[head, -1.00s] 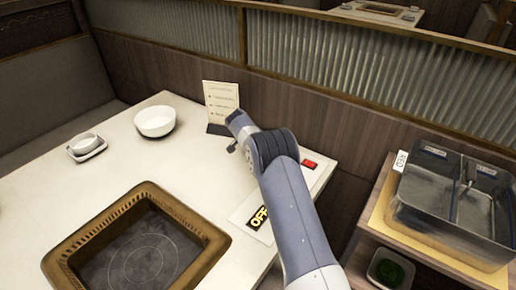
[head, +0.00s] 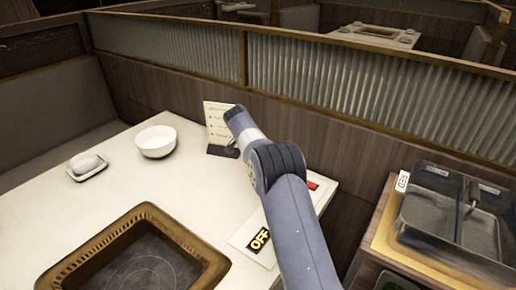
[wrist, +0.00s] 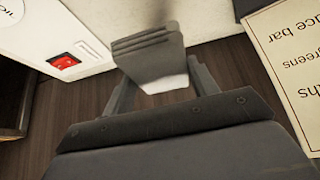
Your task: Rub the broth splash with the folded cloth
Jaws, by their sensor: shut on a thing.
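My gripper (wrist: 163,85) is shut on the folded cloth (wrist: 148,50), a grey layered pad with a pale lower part, seen between the fingers in the wrist view. The cloth is over the white table top; I cannot tell whether it touches. A blurred brownish patch (wrist: 152,12) lies just beyond the cloth and may be the broth splash or a shadow. In the head view my arm's end is at the table's back edge by the menu card (head: 217,120), and it hides the cloth and the splash.
The menu card is close beside my gripper, and a red switch (wrist: 64,62) is on the other side. A white bowl (head: 156,141), a small dish (head: 86,168) and a brown-framed grill (head: 75,262) are on the table. Metal sauce wells (head: 440,215) stand at right.

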